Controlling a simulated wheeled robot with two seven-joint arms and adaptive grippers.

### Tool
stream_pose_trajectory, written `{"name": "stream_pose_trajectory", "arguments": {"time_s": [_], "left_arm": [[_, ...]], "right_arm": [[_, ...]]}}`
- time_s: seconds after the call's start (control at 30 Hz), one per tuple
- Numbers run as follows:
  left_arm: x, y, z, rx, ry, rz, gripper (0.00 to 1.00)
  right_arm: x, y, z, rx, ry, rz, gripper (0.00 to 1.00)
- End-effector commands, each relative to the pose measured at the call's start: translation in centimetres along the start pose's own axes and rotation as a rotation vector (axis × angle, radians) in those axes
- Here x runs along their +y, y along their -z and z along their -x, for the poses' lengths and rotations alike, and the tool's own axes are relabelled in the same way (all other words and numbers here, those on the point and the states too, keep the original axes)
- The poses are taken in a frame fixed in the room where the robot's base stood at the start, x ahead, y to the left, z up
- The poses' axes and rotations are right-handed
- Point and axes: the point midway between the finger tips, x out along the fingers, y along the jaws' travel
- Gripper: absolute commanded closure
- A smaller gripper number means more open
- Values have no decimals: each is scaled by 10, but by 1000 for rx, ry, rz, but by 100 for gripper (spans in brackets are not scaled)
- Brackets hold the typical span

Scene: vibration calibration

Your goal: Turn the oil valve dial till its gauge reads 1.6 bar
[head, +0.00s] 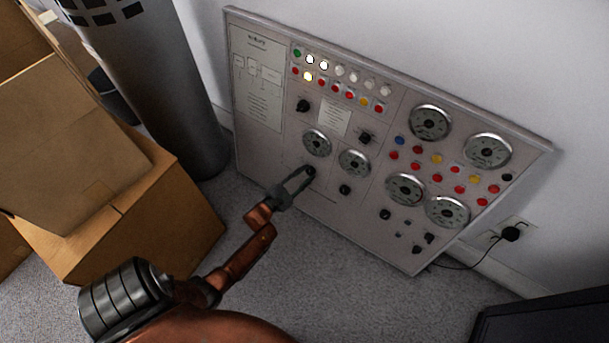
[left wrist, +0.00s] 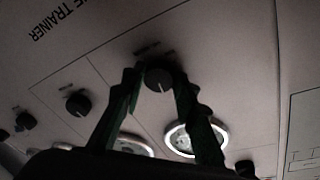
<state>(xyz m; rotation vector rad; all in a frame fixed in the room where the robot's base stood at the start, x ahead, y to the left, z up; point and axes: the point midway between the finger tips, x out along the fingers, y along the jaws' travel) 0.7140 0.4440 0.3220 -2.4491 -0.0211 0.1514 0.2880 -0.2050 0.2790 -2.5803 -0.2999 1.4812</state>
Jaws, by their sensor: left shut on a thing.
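My left gripper (head: 303,175) reaches the lower left part of the grey control panel (head: 262,172). Its fingers are shut on a small black dial (head: 310,171) below a round gauge (head: 316,142). In the left wrist view the dial (left wrist: 159,78) sits between the two fingertips of the gripper (left wrist: 156,73), and its small printed label is too blurred to read. A white-rimmed gauge (left wrist: 197,138) shows partly behind one finger. The gauge needles are too small to read. My right gripper is not in view.
A second gauge (head: 354,163) and another black dial (head: 345,189) are close on the right. Several larger gauges and colored buttons fill the panel's right side. Cardboard boxes (head: 150,215) stand at left beside a grey cylinder (head: 160,80). A plug (head: 511,233) is at the wall.

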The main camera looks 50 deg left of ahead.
Motion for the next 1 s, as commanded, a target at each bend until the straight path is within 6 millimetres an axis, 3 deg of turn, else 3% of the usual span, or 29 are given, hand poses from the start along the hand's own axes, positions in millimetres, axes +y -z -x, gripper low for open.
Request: {"name": "stream_pose_trajectory", "arguments": {"time_s": [0.5,0.53,0.8,1.0], "left_arm": [[0,-2,1,-5,-5,-20,97],[0,-2,1,-5,-5,-20,72],[0,-1,0,-3,-4,-20,55],[0,0,0,-2,-4,-20,55]], "right_arm": [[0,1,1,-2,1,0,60],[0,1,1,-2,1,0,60],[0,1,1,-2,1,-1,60],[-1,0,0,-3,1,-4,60]]}}
